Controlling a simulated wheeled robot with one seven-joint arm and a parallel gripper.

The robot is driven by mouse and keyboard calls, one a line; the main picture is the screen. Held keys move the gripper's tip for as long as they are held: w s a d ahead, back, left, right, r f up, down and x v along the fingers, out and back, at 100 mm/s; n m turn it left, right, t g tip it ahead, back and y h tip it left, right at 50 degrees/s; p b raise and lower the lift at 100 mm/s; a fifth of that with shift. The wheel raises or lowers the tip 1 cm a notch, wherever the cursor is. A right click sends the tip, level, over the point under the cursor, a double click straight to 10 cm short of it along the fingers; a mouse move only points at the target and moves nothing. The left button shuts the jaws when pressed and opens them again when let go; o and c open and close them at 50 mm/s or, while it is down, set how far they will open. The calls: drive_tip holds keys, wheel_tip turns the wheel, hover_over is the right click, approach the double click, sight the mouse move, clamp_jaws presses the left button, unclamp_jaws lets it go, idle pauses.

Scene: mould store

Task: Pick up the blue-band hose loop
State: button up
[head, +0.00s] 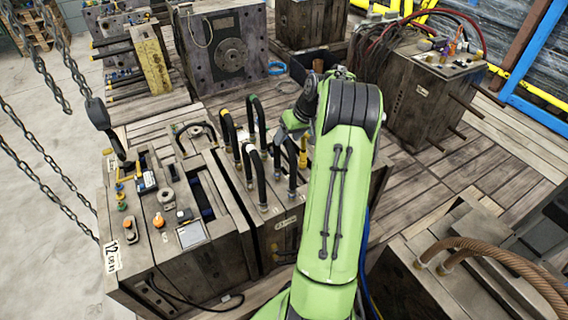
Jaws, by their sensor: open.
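Several black hose loops stand upright on top of the middle mould (285,221). One loop has a yellow band (224,112), one a green band (250,98), and one a pale band (249,148).
Left of the loops is a mould labelled 12 (140,275) with coloured fittings. A chain and hook (98,112) hang at the left. Behind is a mould with a round plate (230,55). At right are a mould with hoses (425,95) and brown hoses (500,255). Bare planks (480,165) lie between.

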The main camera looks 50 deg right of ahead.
drive_tip(key=b+x, duration=0.2)
drive_tip(key=x, duration=0.3)
drive_tip(key=shift+f, duration=0.2)
drive_tip(key=shift+r, duration=0.15)
drive_tip(key=shift+c, duration=0.9)
clamp_jaws()
